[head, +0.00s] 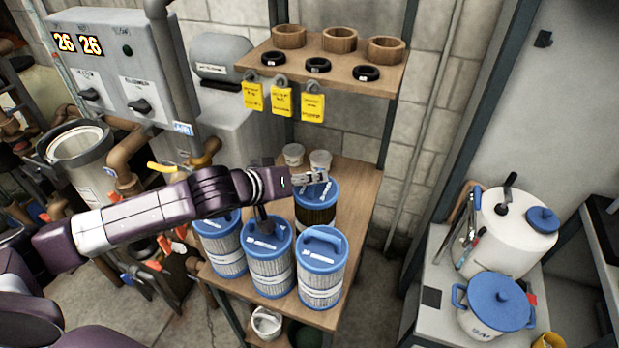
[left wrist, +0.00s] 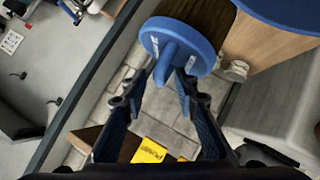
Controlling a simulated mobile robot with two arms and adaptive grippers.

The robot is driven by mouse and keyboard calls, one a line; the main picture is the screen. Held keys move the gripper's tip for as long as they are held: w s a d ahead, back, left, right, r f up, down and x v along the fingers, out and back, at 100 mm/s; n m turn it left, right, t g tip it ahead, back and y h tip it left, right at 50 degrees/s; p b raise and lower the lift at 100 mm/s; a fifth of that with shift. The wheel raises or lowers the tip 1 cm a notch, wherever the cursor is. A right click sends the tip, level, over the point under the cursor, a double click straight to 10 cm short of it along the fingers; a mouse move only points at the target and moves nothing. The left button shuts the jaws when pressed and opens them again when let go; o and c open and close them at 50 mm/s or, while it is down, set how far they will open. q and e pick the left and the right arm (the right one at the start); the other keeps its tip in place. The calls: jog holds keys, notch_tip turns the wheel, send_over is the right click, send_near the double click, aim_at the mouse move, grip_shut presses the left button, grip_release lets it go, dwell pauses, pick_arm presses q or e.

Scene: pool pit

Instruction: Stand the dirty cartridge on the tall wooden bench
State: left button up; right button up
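The dirty cartridge (head: 316,214) has a blue cap and a dark brown pleated body. It is at the wooden bench (head: 358,190), behind several pale cartridges. Its lower end is hidden, so I cannot tell whether it rests on the bench top. My left gripper (head: 312,177) is at its cap. In the left wrist view the cap (left wrist: 205,38) is just beyond the fingers, and the left gripper's fingertips (left wrist: 169,74) close on both sides of the cap's handle. My right gripper is in neither view.
Pale pleated cartridges with blue caps (head: 320,278) fill the bench front. Two small cups (head: 320,161) stand at its back. A shelf (head: 330,65) with rings and yellow tags (head: 312,107) hangs above. A side table (head: 430,315) with a blue-lidded pot is at right.

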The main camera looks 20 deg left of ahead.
pick_arm(q)
jog(key=b+v, duration=0.3)
jog(key=v, duration=0.9)
jog(key=shift+r, duration=0.15)
dwell(0.5)
